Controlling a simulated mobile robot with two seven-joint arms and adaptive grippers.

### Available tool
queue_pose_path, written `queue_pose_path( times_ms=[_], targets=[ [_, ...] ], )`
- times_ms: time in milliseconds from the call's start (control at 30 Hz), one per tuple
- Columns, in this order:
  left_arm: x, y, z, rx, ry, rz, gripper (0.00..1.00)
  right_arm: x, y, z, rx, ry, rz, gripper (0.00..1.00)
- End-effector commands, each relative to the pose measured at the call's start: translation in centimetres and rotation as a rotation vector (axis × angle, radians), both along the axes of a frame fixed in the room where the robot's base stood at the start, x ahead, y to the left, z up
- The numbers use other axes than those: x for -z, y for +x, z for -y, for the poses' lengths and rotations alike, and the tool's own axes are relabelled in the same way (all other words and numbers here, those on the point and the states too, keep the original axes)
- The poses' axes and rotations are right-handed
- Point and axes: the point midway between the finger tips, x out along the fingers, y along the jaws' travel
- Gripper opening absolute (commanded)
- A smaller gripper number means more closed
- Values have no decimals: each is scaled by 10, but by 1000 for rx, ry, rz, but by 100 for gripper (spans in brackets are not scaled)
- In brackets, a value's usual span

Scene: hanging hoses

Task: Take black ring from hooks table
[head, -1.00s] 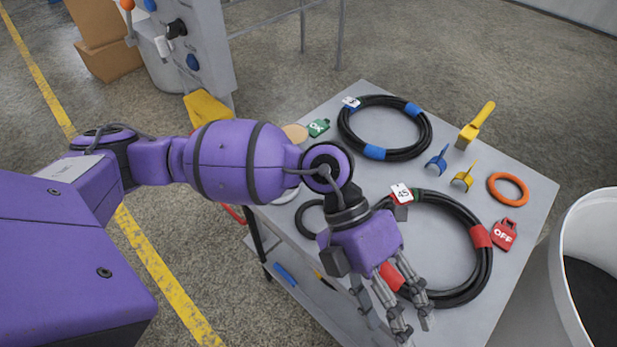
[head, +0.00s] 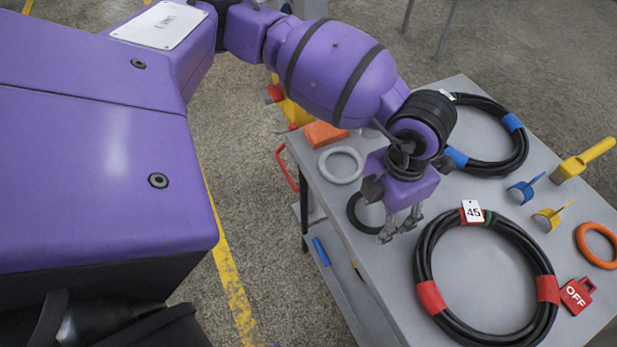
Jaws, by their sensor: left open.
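The small black ring (head: 351,211) lies flat on the grey table (head: 385,290) near its left edge. Its left arc shows, and its right part is hidden behind my left gripper. My left gripper (head: 398,231) points down with its fingers apart and nothing between them. Its fingertips are at the right side of the black ring; I cannot tell whether they touch it. My right gripper is not in view.
A large black hose coil with tag 45 (head: 427,253) lies just right of the gripper. Another hose coil (head: 490,167) lies behind. A grey ring (head: 327,166) and an orange block (head: 326,134) are at the left edge. An orange ring (head: 583,240) and red OFF tag (head: 577,295) lie right.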

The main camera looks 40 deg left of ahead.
Motion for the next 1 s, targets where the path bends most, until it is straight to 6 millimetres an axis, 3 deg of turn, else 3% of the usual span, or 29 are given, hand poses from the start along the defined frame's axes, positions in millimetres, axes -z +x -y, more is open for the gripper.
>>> queue_pose_path(
  times_ms=[100,333,767,1000],
  targets=[
    [12,-2,-1,-1,0,-5,56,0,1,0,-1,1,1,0],
    [13,-2,0,-1,-1,-6,56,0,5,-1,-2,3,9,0],
    [12,-1,0,-1,-1,-4,0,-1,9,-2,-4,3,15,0],
    [11,-1,0,0,-1,-3,0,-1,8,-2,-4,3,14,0]
  ],
)
